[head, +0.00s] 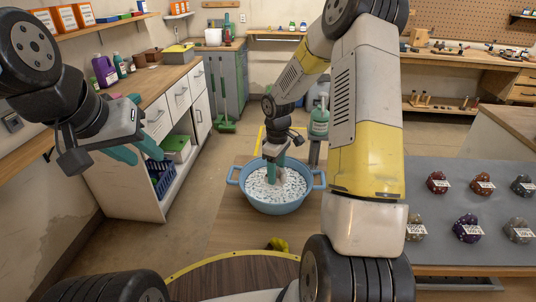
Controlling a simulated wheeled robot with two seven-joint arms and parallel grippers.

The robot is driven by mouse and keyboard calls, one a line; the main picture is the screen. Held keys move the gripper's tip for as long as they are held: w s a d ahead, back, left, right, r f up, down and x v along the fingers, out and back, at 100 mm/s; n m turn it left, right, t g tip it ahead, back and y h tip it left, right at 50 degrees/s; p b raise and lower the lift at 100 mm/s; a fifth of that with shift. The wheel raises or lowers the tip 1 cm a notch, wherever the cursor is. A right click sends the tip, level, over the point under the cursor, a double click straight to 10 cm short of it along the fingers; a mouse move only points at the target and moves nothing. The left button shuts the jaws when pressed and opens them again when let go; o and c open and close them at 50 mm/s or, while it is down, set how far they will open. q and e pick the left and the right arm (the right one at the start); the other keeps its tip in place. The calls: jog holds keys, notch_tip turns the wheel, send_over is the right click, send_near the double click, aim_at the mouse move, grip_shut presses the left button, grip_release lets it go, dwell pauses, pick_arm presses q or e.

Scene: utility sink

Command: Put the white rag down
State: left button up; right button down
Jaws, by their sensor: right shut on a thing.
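My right gripper (275,176) reaches down into a blue two-handled tub (279,208) in the middle of the head view. It is shut on what seems to be the white rag (285,184), a pale patch that is hard to tell from the white, dark-speckled contents of the tub. How much of the rag lies below the gripper is not clear. My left gripper (149,158) is open and empty at the left, its teal fingers apart, in front of the white drawer cabinet.
A wooden counter (139,90) with bottles and boxes runs along the left. A grey table (450,252) with several labelled, rock-like pieces stands at the right. A green broom (225,122) leans at the back. A yellow-green item (277,244) lies in front of the tub.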

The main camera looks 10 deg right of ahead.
jog(key=shift+f, duration=0.3)
jog(key=c, duration=0.5)
grip_release()
jog(key=shift+r, duration=3.55)
